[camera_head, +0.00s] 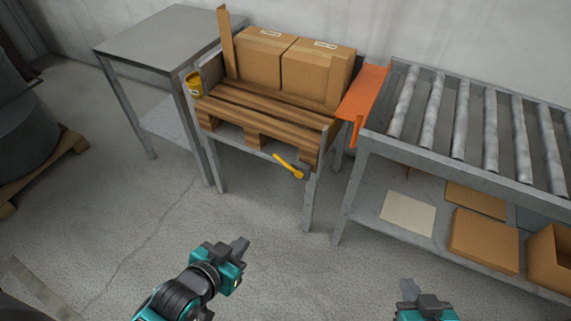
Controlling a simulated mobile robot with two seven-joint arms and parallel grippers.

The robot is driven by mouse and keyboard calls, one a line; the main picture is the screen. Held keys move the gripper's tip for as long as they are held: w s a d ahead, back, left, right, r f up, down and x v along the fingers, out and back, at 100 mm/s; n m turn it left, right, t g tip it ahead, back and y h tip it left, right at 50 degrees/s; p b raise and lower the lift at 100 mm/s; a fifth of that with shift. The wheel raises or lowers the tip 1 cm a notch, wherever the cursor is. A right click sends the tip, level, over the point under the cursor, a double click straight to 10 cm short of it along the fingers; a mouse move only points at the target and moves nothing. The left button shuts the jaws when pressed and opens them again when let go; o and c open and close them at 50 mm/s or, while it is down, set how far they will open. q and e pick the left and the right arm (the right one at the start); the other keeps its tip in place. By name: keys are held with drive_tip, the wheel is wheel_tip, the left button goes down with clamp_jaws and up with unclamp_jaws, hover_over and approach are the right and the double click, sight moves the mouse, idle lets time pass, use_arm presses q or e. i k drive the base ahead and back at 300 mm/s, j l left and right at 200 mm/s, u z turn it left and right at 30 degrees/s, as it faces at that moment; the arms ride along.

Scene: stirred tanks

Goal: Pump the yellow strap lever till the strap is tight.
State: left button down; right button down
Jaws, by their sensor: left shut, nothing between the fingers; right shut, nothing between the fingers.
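The yellow strap lever (288,166) sticks out at the front of the wooden pallet (262,118), low on the stand's front side, and slants down to the right. I cannot make out the strap itself. Two cardboard boxes (262,60) stand side by side on the pallet with brown upright boards at their corners. My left gripper (243,246) is shut and empty over the floor, in front of and below the lever, well apart from it. My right gripper (408,286) is shut and empty at the bottom edge, to the right of and well below the lever.
A grey table (160,38) stands at the left of the pallet stand, with a yellow cup-like container (194,84) between them. An orange plate (362,92) and a roller conveyor (460,120) are at the right, with cardboard on its lower shelf. The floor (270,215) in front is clear.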

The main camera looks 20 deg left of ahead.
sight(298, 174)
drive_tip(key=i+j+u, duration=0.1)
drive_tip(key=i, duration=0.35)
drive_tip(key=i+j+u, duration=0.1)
drive_tip(key=i+j, duration=0.2)
drive_tip(key=i, duration=0.2)
